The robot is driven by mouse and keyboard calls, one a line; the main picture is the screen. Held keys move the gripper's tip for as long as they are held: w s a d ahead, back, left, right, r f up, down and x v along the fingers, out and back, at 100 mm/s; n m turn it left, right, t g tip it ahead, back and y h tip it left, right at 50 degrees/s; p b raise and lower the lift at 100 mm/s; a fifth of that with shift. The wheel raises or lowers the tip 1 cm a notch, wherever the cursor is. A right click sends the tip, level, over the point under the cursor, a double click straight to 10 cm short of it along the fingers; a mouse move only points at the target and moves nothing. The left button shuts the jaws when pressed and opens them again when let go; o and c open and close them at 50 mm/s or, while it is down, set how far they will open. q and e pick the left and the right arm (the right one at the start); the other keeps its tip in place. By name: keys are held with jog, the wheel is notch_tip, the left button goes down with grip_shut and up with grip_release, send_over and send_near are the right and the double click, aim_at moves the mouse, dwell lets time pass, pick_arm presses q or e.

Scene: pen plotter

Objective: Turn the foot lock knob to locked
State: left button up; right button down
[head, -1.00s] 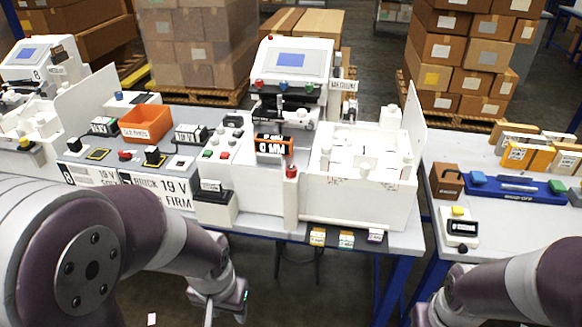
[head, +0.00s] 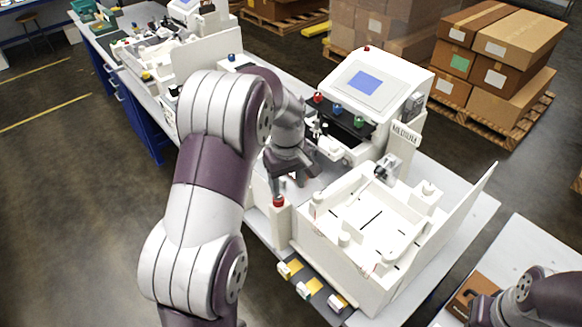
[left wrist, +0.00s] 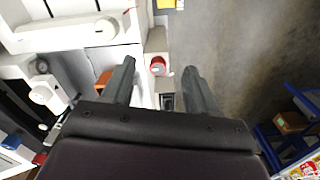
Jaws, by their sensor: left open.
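A red round knob (head: 278,201) tops a white post at the front left corner of the white plotter tray (head: 368,218). I cannot read a label that names it the foot lock knob, nor tell its turn position. In the left wrist view the red knob (left wrist: 157,67) shows between and beyond my open fingertips. My left gripper (head: 287,184) points down just behind and above the post, apart from the knob as far as I can tell. Its fingers (left wrist: 160,80) are empty. My right gripper is out of view; only part of my right arm shows at the lower right.
The white console with a blue screen (head: 365,82) stands behind the tray. A tall white panel (head: 440,235) rises at the tray's right side. The floor at the left is clear.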

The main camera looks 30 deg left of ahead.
pick_arm(q)
notch_tip(320, 180, up, 3)
jog(key=w+a+n+p, duration=0.1)
jog(key=w+a+n, duration=0.1)
jog(key=p, duration=0.3)
send_near(278, 201)
jog(key=shift+n, duration=0.4)
jog(key=f, duration=0.2)
jog(key=w+f, duration=0.1)
jog(key=f, duration=0.2)
jog(key=shift+w+a+f, duration=0.1)
jog(key=shift+w+f, duration=0.1)
jog(key=f, duration=0.2)
jog(key=shift+s+a+f+p, duration=0.1)
jog(key=shift+a+f+p, duration=0.2)
jog(key=shift+f, duration=0.1)
jog(key=shift+a+f, duration=0.1)
jog(key=shift+f, duration=0.35)
jog(key=c, duration=1)
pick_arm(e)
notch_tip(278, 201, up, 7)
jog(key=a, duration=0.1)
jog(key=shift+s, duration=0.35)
